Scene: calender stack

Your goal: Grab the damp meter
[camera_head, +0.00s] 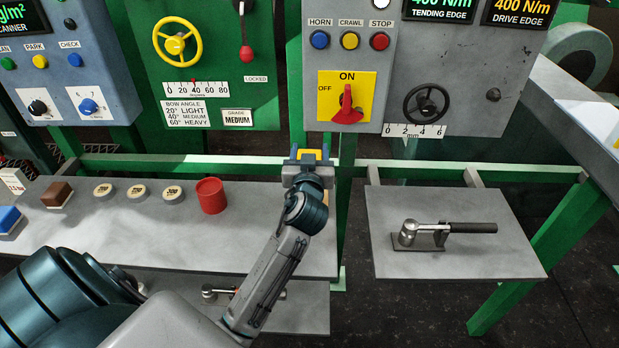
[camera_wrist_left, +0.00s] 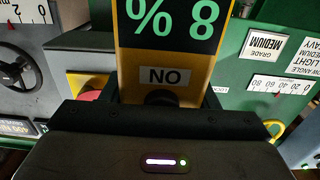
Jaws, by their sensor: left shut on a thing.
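My left gripper (camera_head: 308,172) is shut on the damp meter, in front of the green frame at the back edge of the grey table. Only a small yellow part of the meter (camera_head: 311,154) shows between the jaws in the head view. In the left wrist view, the damp meter (camera_wrist_left: 205,60) is a yellow body with a dark screen. It appears upside down, with green signs reading 8 % and a small label reading ON. Its lower end is hidden by the gripper. My right gripper is not in view.
The grey table (camera_head: 265,245) holds a red cylinder (camera_head: 211,195), several round discs and a brown block (camera_head: 57,194). Behind stand a yellow panel with a red switch (camera_head: 347,108) and a black handwheel (camera_head: 426,103). A clamp lever (camera_head: 440,232) sits on the right shelf.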

